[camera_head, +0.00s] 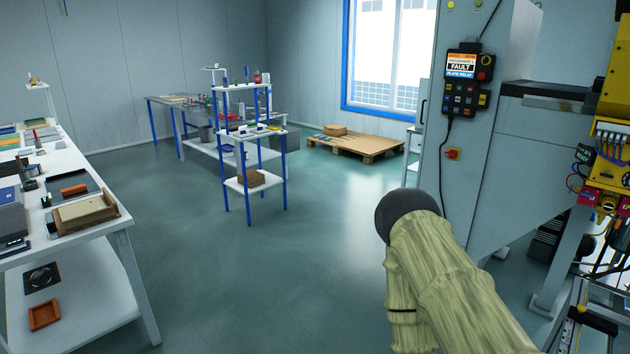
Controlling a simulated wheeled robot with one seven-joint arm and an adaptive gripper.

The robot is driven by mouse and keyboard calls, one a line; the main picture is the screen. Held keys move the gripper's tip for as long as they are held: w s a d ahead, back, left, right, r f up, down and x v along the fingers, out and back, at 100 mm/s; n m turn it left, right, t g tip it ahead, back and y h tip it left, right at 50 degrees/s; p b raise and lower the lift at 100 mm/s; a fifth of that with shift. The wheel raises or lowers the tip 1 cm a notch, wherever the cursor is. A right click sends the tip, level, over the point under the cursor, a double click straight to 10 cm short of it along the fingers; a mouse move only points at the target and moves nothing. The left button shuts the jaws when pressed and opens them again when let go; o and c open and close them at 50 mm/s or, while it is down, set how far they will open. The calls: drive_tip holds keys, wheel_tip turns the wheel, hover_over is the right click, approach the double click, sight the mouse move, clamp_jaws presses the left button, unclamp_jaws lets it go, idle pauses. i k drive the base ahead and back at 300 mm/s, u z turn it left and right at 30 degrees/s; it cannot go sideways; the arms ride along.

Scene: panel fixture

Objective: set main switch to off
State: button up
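A small red knob on a yellow plate (453,153), which looks like the main switch, sits on the side of the grey cabinet (500,130). It is too small to tell which position it is turned to. A black control panel (466,85) hangs above it, with a lit screen reading FAULT and PLATE RELAY and a red button (486,60). Part of my arm, in a yellow-green sleeve with a dark rounded end, rises at the lower right, below the knob in the picture. My gripper is not in view.
A yellow machine with wires (610,150) stands at the far right beside the cabinet. A cluttered white table (120,222) is at the left. A small shelf stand (239,182) and a wooden pallet (357,143) stand farther back. The middle floor is clear.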

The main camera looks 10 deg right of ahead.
sight(453, 155)
drive_tip(key=z, duration=0.55)
drive_tip(key=i, duration=1.9)
drive_tip(key=z, duration=0.95)
drive_tip(key=i, duration=1.2)
drive_tip(key=u, duration=0.35)
